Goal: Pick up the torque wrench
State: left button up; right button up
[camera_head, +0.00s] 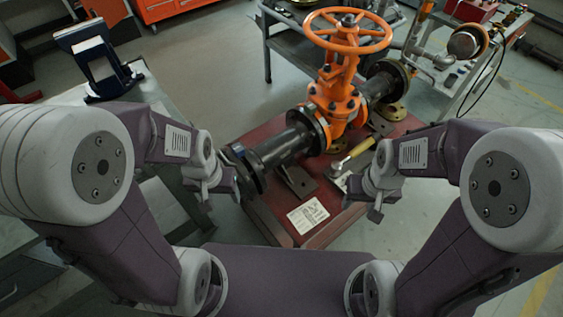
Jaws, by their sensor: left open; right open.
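An orange gate valve (341,100) with a handwheel (347,31) stands on a dark pipe with flanges, above a red bench (318,236). A tool with a yellow handle (357,151) lies on the bench to the right of the pipe. My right gripper (362,199) is open and empty, just below and right of this tool. My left gripper (226,186) is open and empty beside the near pipe flange (247,167).
A white printed sheet (308,215) lies on the bench's near part. A dark blue stand (98,62) sits on a table at the left. A grey cart (290,42) is behind the valve, and another cart with pipe fittings and a gauge (466,41) stands at the right.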

aim_at(336, 167)
jog(key=l+z, duration=0.25)
jog(key=l, duration=0.2)
jog(key=i+l+z, duration=0.1)
jog(key=l+z, duration=0.2)
jog(key=i+l+z, duration=0.1)
jog(key=l+z, duration=0.15)
jog(key=l, duration=0.3)
jog(key=i+z, duration=0.25)
jog(key=i+l, duration=0.05)
jog(key=i, duration=0.05)
